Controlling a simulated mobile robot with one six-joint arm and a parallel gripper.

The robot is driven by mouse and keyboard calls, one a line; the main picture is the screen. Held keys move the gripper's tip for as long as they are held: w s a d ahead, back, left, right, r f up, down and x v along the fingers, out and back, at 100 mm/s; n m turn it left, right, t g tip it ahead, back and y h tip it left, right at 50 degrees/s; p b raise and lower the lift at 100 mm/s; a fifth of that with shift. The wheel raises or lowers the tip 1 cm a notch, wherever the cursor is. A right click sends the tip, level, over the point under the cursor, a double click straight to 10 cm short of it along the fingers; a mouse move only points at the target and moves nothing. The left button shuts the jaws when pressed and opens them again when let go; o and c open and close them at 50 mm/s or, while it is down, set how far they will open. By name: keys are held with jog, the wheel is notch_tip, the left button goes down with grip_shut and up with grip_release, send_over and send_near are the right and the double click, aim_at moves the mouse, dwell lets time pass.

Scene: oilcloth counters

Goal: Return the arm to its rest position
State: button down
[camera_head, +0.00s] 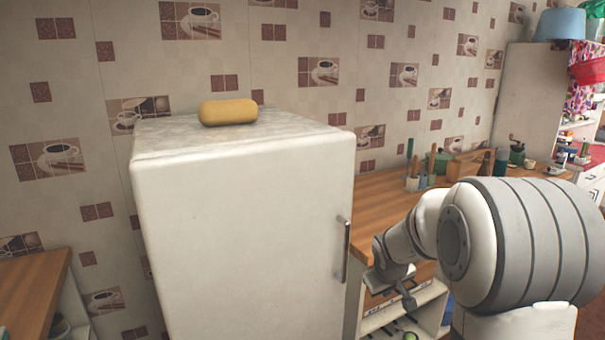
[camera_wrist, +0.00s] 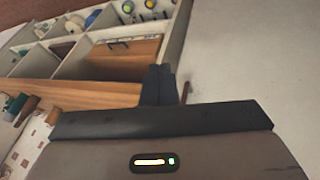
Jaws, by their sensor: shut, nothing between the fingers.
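My arm reaches in from the right of the head view, with its large white and grey link nearest the camera. My gripper (camera_head: 408,301) hangs low in front of the wooden counter, to the right of the fridge door. In the wrist view the two dark fingers of my gripper (camera_wrist: 158,84) are together, with nothing between them. They point toward the open shelving below the counter. The fingers appear clear of the fridge and shelves, though the exact gap is hard to tell.
A white fridge (camera_head: 245,230) with a metal handle (camera_head: 346,252) stands left of my arm, a yellow rounded object (camera_head: 228,111) on top. A wooden counter (camera_head: 385,200) with utensils and jars lies behind my arm. Open shelves (camera_wrist: 95,62) hold small items. Another wooden counter (camera_head: 30,290) is far left.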

jog(key=s+a+r+m+g+y, duration=0.1)
jog(key=s+a+r+m, duration=0.1)
jog(key=s, duration=1.2)
jog(key=s+a+r+m+g, duration=0.1)
jog(key=s+a+r, duration=0.2)
jog(key=s, duration=1.1)
notch_tip(320, 180, up, 2)
jog(key=shift+s+a+r+m+y, duration=0.1)
jog(key=shift+s+a+m+y, duration=0.25)
jog(key=shift+m+y, duration=0.05)
